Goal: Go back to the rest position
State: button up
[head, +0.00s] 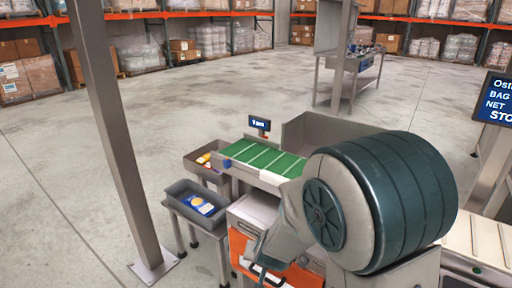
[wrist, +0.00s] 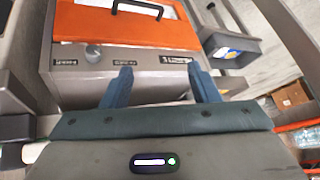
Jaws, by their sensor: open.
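My gripper (wrist: 160,78) shows in the wrist view as two blue fingers standing well apart with nothing between them. The fingers are in front of a grey weigher cabinet (wrist: 130,68) with an orange panel (wrist: 90,22) and a black handle. I cannot tell how far the fingertips are from it. The orange panel also shows there (head: 240,248), low in the picture beside my arm.
A green-belted conveyor (head: 262,158) with a small display (head: 260,123) stands behind the cabinet. A grey bin (head: 181,187) with blue and yellow packs sits on a stand to the left. A steel post (head: 118,135) rises further left. Open floor (head: 225,90) lies beyond, before racks.

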jog(key=s+d+r+g+p, duration=0.1)
jog(key=s+d+r+p, duration=0.1)
jog(key=s+d+r, duration=0.2)
jog(key=s+d+r+n+g+p, duration=0.1)
jog(key=s+d+r+p, duration=0.2)
jog(key=s+r, duration=0.5)
jog(key=s+d+r+n+g+h+p, duration=0.1)
jog(key=s+d+r+g+p, duration=0.1)
jog(key=s+d+r, duration=0.4)
jog(key=w+p+v, duration=0.1)
jog(key=v, duration=0.4)
jog(key=shift+r, duration=0.2)
